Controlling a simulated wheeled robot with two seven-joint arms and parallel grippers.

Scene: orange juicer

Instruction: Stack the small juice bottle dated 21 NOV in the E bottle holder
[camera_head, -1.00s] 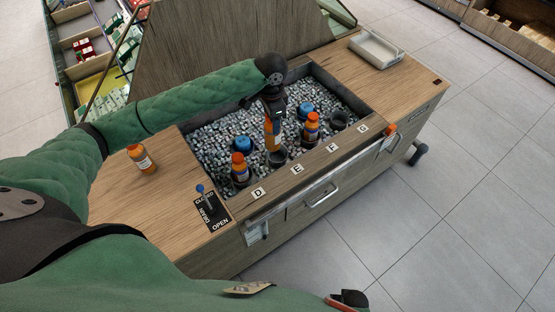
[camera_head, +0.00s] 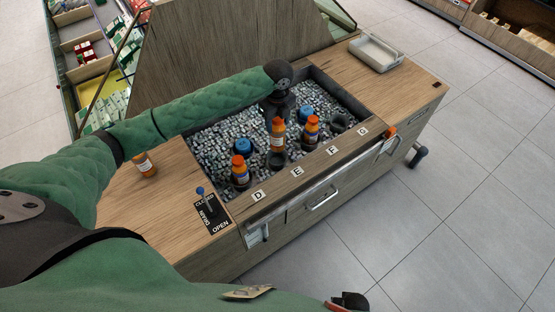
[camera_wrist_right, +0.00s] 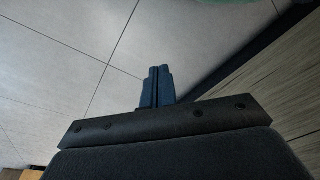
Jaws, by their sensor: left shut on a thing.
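A small orange juice bottle (camera_head: 278,138) with an orange cap and dark label stands upright just above or at the dark E bottle holder (camera_head: 277,161), behind the letter E (camera_head: 297,171). I cannot tell whether its base is inside the ring. My left gripper (camera_head: 277,115) comes down from behind and is shut on this bottle near its top; its fingers are mostly hidden. The date on the label is too small to read. My right gripper is shut and empty in the right wrist view (camera_wrist_right: 158,86), over the floor.
Similar bottles stand in the D holder (camera_head: 240,173) and F holder (camera_head: 310,132). The G holder (camera_head: 339,122) looks empty. Blue caps (camera_head: 243,146) show in the ice. A white tray (camera_head: 376,53) lies at the back right.

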